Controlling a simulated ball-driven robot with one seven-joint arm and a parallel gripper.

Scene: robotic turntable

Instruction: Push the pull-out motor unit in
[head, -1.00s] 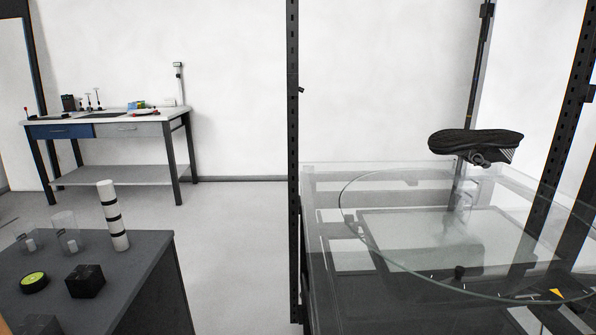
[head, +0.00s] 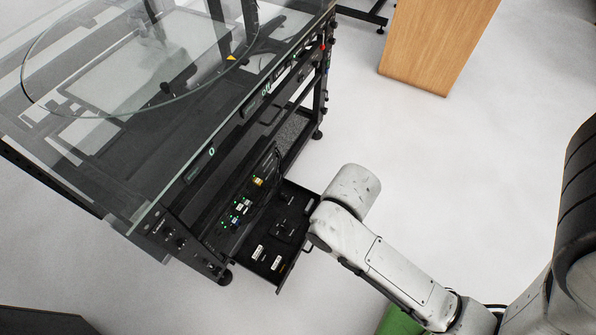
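The pull-out motor unit (head: 262,262) is a black, flat drawer at the lower front of the turntable frame (head: 172,206). It stands pulled out from the frame, with small parts and white labels on its top. A panel with green lights (head: 240,206) sits beside it. My white arm reaches in from the lower right and ends over the unit's outer right edge, hiding part of it. My gripper does not show, and I cannot tell whether the arm touches the unit.
The round glass turntable (head: 120,112) lies on top of the frame at upper left. A wooden block-like piece (head: 440,45) stands at the top right. Pale floor is open between it and my arm. A dark surface (head: 30,320) shows at the lower left corner.

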